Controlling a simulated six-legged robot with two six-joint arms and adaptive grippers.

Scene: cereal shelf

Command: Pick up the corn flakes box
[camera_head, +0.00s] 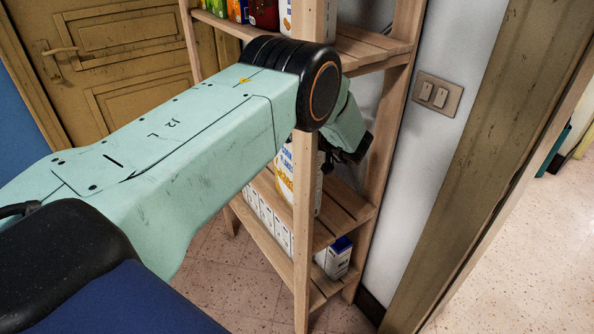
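A white box with blue and orange lettering (284,175), which looks like the corn flakes box, stands on the middle shelf (345,205). The front post of the shelf and my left arm hide much of it. My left arm reaches across the picture from the left, and its wrist bends down behind the post. Only a dark part of my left gripper (352,150) shows, close to the right side of the box. Its fingertips are hidden, so I cannot tell whether it touches the box. My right gripper is out of view.
The wooden shelf post (305,215) stands in front of the box. Several white cartons (268,218) and a blue-topped carton (337,257) sit lower down. Colourful packages (238,10) stand on the upper shelf. A wall with a light switch (438,94) is at the right.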

